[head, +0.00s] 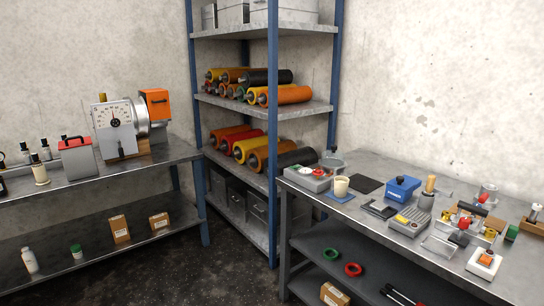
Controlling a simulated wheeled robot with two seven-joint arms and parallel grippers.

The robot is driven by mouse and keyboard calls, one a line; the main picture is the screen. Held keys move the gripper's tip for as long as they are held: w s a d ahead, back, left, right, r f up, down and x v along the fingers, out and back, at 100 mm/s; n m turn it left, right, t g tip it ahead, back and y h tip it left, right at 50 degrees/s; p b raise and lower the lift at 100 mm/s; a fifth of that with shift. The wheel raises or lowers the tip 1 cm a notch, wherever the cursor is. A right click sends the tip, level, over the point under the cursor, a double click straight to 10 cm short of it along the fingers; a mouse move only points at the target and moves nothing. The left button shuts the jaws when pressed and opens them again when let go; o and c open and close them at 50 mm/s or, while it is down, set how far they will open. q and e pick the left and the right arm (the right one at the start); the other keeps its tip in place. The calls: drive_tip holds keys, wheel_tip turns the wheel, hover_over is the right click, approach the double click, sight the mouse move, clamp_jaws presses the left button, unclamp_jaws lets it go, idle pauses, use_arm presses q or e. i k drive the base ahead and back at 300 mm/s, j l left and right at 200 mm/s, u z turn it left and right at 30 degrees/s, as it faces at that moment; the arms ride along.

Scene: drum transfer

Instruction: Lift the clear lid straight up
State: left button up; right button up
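Neither of my grippers shows in the head view. I cannot make out for sure which thing is the clear lid. A pale, see-through box-like frame (439,246) lies near the front edge of the right bench and may be it. On the left bench stands a machine with a white dial (115,115), a silver drum (140,113) and an orange box (155,105).
The right bench (385,215) is crowded with small devices, including a blue box (402,188) and a cream cup (341,186). Blue-post shelves (325,107) with coloured rollers fill the corner. Dark floor (235,265) lies open between the benches.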

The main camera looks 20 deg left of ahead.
sight(332, 159)
drive_tip(key=u, duration=0.15)
drive_tip(key=i+j+z, duration=0.1)
drive_tip(key=i+j, duration=0.15)
drive_tip(key=i+j+z, duration=0.1)
drive_tip(key=i+j, duration=0.15)
drive_tip(key=j, duration=0.2)
drive_tip(key=i+j+z, duration=0.1)
drive_tip(key=j, duration=0.25)
drive_tip(key=i, duration=0.1)
